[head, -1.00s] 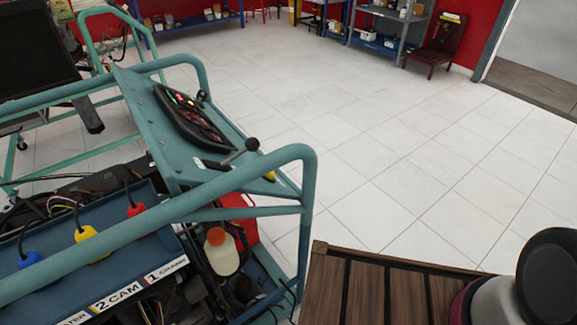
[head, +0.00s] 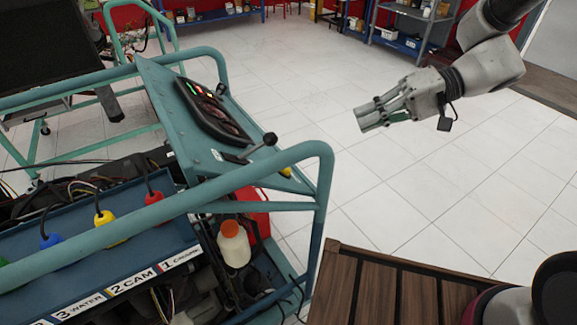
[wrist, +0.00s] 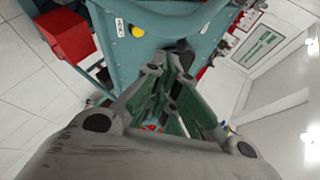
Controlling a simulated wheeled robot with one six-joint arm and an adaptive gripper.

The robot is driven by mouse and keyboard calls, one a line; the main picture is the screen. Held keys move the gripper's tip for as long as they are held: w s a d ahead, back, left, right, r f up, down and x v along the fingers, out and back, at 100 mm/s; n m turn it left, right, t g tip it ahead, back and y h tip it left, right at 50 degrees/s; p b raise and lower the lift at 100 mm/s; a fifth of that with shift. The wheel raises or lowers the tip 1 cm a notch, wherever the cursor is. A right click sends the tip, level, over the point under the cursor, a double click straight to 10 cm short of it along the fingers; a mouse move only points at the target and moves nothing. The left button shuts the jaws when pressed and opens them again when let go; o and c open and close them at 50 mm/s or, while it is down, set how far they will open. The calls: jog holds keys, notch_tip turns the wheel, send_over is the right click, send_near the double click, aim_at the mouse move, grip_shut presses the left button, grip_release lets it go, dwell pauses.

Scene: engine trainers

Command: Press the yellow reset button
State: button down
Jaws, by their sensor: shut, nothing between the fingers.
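The yellow button (head: 286,172) sits at the lower right corner of the teal control panel (head: 165,88), partly hidden by the frame's tube. It also shows in the wrist view as a round yellow disc (wrist: 138,31) on the teal surface. My gripper (head: 368,117) is shut and empty, held in the air to the right of the panel and apart from it. In the wrist view the gripper fingers (wrist: 168,62) point toward the panel, with the button above and left of the tips.
A black-knobbed lever (head: 268,140) stands on the panel near the button. The teal tube rail (head: 305,152) runs in front of the panel. A white bottle (head: 234,245) is below, and a wooden surface (head: 400,295) is at lower right. The floor behind my gripper is clear.

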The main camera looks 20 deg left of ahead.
jog(key=w+a+f+y, duration=0.1)
jog(key=a+f, duration=0.1)
jog(key=a, duration=0.3)
jog(key=w+a+f+y, duration=0.2)
jog(key=a+f, duration=0.1)
jog(key=a, duration=0.2)
jog(key=shift+w, duration=0.25)
jog(key=shift+s+a+f, duration=0.6)
jog(key=shift+s+f, duration=0.15)
jog(key=shift+f, duration=0.35)
jog(key=shift+s+a+f, duration=0.65)
jog(key=shift+s+f, duration=0.05)
jog(key=shift+f, duration=0.35)
jog(key=shift+s+a+f, duration=0.6)
jog(key=shift+s+f, duration=0.15)
jog(key=shift+f, duration=0.35)
jog(key=shift+s+a+f, duration=0.15)
jog(key=shift+s+f, duration=0.1)
jog(key=shift+f, duration=0.05)
jog(key=shift+s+a+f, duration=0.2)
jog(key=shift+s+f, duration=0.05)
jog(key=shift+f, duration=0.1)
jog(key=shift+w+d+r, duration=0.4)
jog(key=shift+w+r, duration=0.1)
jog(key=shift+r, duration=0.2)
